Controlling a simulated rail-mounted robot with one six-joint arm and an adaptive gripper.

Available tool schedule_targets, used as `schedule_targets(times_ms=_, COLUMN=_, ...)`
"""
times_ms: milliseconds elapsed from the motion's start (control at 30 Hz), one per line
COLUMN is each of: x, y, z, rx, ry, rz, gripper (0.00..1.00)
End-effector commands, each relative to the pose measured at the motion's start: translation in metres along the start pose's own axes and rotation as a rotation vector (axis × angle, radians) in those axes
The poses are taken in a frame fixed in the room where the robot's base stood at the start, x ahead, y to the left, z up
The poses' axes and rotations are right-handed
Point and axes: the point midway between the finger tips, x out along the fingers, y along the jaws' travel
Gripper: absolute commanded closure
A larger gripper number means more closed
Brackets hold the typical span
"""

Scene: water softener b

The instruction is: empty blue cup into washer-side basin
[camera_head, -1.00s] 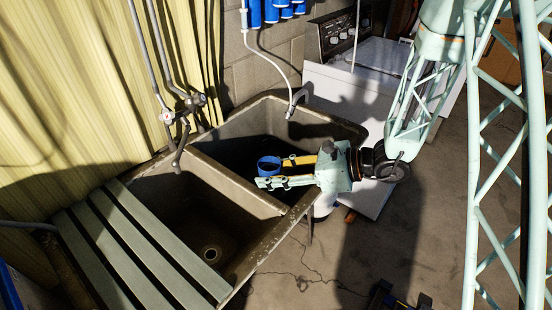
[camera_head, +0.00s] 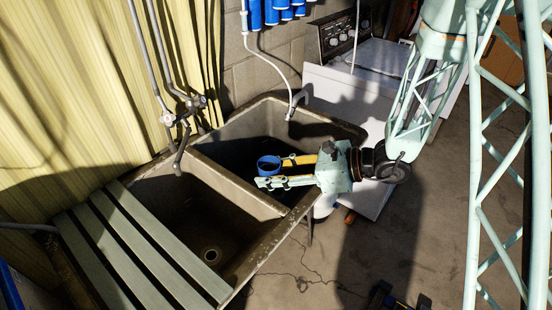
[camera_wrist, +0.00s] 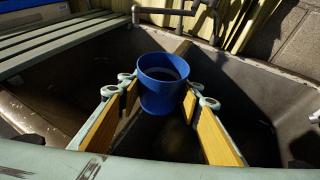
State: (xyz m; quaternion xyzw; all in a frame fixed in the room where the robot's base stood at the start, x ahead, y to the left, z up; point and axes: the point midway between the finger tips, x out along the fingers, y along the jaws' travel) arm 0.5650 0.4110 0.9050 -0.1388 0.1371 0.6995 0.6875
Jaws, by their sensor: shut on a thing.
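The blue cup (camera_head: 268,166) is held at the fingertips of my gripper (camera_head: 270,173), over the washer-side basin (camera_head: 250,124), the rear right one of a double sink. In the wrist view the blue cup (camera_wrist: 163,88) sits between the two yellow-padded fingers of my gripper (camera_wrist: 162,94). It looks roughly upright, its open top facing up. A darker surface shows inside the cup, but I cannot tell whether it is liquid or the bottom. My gripper is shut on the cup. Part of the basin is hidden beneath the gripper.
A divider (camera_head: 232,184) separates the basins. The front left basin (camera_head: 180,205) has a drain and slats (camera_head: 140,240) beside it. A grey tap (camera_head: 180,135) and a pale hose spout (camera_head: 293,103) reach in at the back. The white washer (camera_head: 345,90) stands right of the sink.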

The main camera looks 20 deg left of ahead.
Motion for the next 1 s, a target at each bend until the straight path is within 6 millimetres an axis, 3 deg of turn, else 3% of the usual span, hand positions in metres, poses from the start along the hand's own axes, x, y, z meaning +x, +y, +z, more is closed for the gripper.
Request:
schedule_targets(times_ms=500, x=-0.014, y=0.000, z=0.034, rx=-0.001, ry=0.000, rz=0.000, gripper=0.78)
schedule_targets(times_ms=1000, x=-0.014, y=0.000, z=0.035, rx=0.000, ry=0.000, rz=0.000, gripper=0.78)
